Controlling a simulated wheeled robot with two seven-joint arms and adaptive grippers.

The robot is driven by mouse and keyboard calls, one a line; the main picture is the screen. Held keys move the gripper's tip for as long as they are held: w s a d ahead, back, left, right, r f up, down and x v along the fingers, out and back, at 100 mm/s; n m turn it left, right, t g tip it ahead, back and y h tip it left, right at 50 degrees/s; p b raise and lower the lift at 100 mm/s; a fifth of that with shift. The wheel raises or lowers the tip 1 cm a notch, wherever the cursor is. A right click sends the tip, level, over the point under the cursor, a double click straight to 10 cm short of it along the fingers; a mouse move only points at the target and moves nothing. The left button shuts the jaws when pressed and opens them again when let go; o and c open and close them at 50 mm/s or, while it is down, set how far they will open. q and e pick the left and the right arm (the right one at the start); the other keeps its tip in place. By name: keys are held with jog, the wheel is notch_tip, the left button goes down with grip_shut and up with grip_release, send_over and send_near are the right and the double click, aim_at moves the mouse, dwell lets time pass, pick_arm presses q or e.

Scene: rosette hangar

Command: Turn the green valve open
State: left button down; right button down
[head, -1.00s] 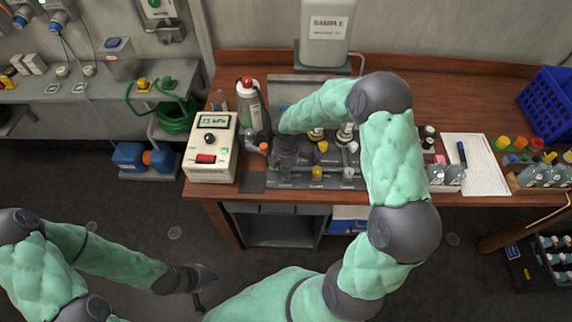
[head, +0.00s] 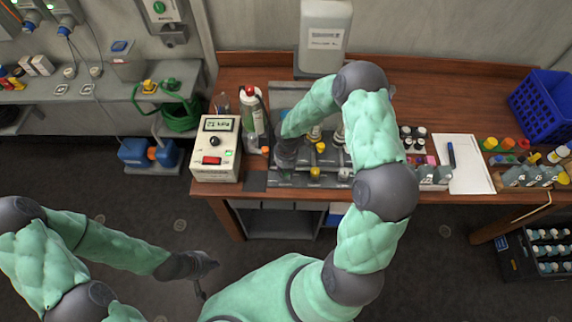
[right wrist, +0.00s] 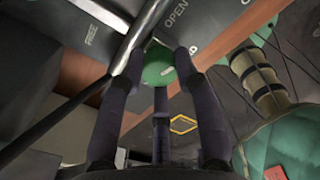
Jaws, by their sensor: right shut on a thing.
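The green valve (right wrist: 158,68) shows in the right wrist view as a rounded green knob with a small pale mark, at a dark panel lettered "OPEN". My right gripper (right wrist: 160,60) has its fingers on either side of the knob and is shut on it. In the head view my right gripper (head: 287,158) is low over the left part of the grey valve panel (head: 330,180) on the bench, and it hides the green valve there. My left gripper (head: 203,270) hangs over the floor, away from the bench; its fingers are too dark to read.
A cream meter box (head: 214,148) and a red-capped bottle (head: 250,110) stand close left of my right gripper. Yellow-knobbed fittings (head: 315,173) are on the panel to its right. A white sheet (head: 465,165) and a blue crate (head: 545,105) are further right on the bench.

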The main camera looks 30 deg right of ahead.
jog(key=shift+s+a+n+p, duration=0.15)
jog(key=shift+n+p, duration=0.75)
jog(key=shift+n, duration=0.3)
jog(key=shift+f, duration=0.15)
jog(key=c, duration=0.9)
grip_release()
jog(key=shift+r, duration=0.3)
notch_tip(320, 180, up, 12)
jog(key=shift+f, duration=0.2)
